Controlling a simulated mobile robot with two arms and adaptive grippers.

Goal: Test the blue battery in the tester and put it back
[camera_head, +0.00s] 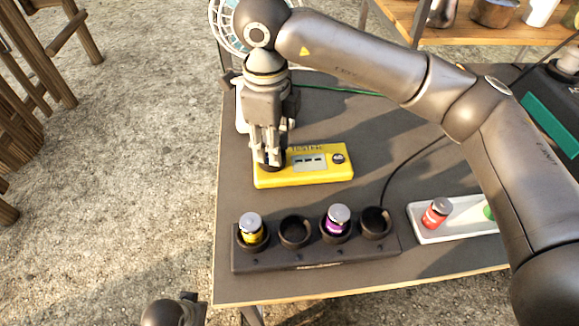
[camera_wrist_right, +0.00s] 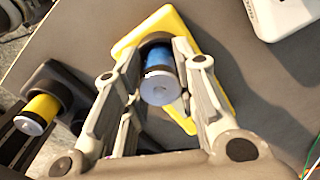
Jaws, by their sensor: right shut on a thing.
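The yellow tester (camera_head: 325,174) lies on the dark table, with a small display on its top. My right gripper (camera_head: 268,158) is over the tester's left end, pointing down. In the right wrist view, its fingers are on both sides of the blue battery (camera_wrist_right: 161,75), shut on it. The battery is upright at the tester's socket; I cannot tell whether it is fully seated. The black rack (camera_head: 315,262) at the table's front holds a yellow battery (camera_head: 251,232) and a purple battery (camera_head: 337,222); its second and fourth holes are empty. My left gripper (camera_head: 178,312) is only partly visible at the bottom edge.
A black cable runs from the rack's right side. A wire basket fan shape (camera_head: 222,18) stands behind my right gripper.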

